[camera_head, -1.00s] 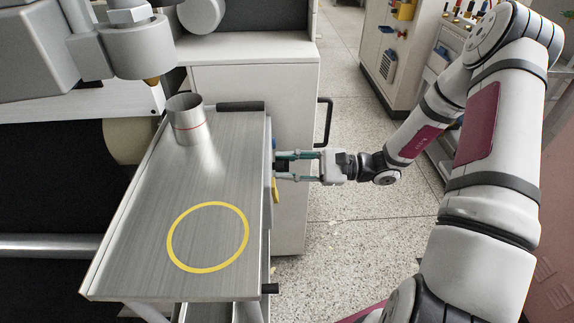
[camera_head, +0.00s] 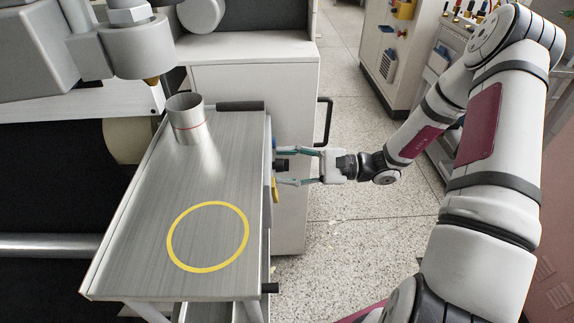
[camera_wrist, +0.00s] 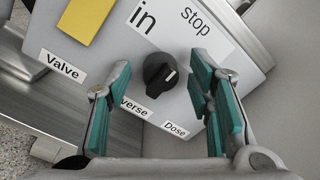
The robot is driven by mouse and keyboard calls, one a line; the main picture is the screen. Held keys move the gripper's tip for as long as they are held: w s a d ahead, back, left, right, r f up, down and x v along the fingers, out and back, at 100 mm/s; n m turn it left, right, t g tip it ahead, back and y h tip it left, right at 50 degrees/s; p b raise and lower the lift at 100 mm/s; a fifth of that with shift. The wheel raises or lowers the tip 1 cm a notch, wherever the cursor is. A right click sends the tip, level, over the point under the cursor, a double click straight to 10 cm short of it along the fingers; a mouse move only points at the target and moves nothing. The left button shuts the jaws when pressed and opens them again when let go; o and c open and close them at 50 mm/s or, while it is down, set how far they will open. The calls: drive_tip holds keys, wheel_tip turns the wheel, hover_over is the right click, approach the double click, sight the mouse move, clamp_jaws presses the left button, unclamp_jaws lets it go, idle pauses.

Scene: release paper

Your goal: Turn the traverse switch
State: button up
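The traverse switch is a round black knob (camera_wrist: 160,75) with a white mark, on a grey panel above a partly hidden label ending in "verse". In the head view, the knob (camera_head: 282,165) sticks out from the right side of the metal cart. My gripper (camera_wrist: 160,68) is open, with one teal-padded finger on each side of the knob and visible gaps between. In the head view my gripper (camera_head: 286,167) reaches the panel from the right, fingers spread. Its left finger covers part of the label.
The panel carries a yellow part (camera_wrist: 88,17), a "Valve" label (camera_wrist: 62,66), a "Dose" label (camera_wrist: 175,130) and "in" and "stop" markings. A metal cup (camera_head: 188,120) and a yellow ring (camera_head: 208,237) are on the cart top (camera_head: 150,220).

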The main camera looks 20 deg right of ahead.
drive_tip(key=shift+d, duration=0.1)
drive_tip(key=v, duration=1.1)
drive_tip(key=shift+s+d, duration=0.2)
drive_tip(key=shift+d, duration=0.2)
